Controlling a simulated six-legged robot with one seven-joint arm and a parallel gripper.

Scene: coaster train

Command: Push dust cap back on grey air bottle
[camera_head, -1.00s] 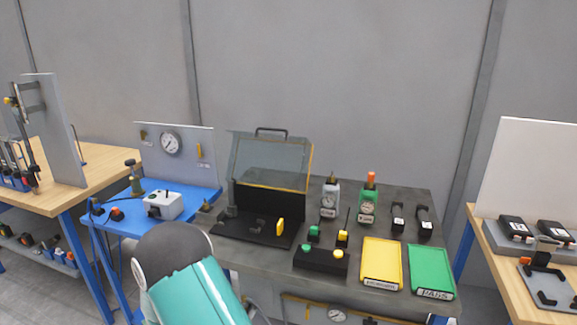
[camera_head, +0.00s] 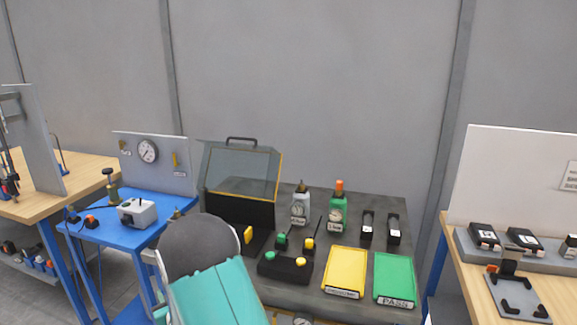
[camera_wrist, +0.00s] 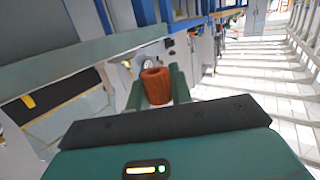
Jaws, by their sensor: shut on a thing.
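The grey air bottle (camera_head: 300,208) stands upright on the dark bench, with a gauge on its front and a bare narrow dark top. My gripper (camera_wrist: 158,88) is shut on an orange-brown ribbed dust cap (camera_wrist: 155,84), held between two green fingers with its open, hollow end in sight. In the head view my gripper and the held cap do not show; only part of my teal arm does, low in the picture. I cannot tell the gap between cap and bottle.
A green bottle (camera_head: 338,214) with an orange cap stands close right of the grey one. A clear-lidded case (camera_head: 238,175), a black button box (camera_head: 286,266), a yellow tray (camera_head: 345,272) and a green tray (camera_head: 395,280) crowd the bench. Black devices (camera_head: 393,228) stand right.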

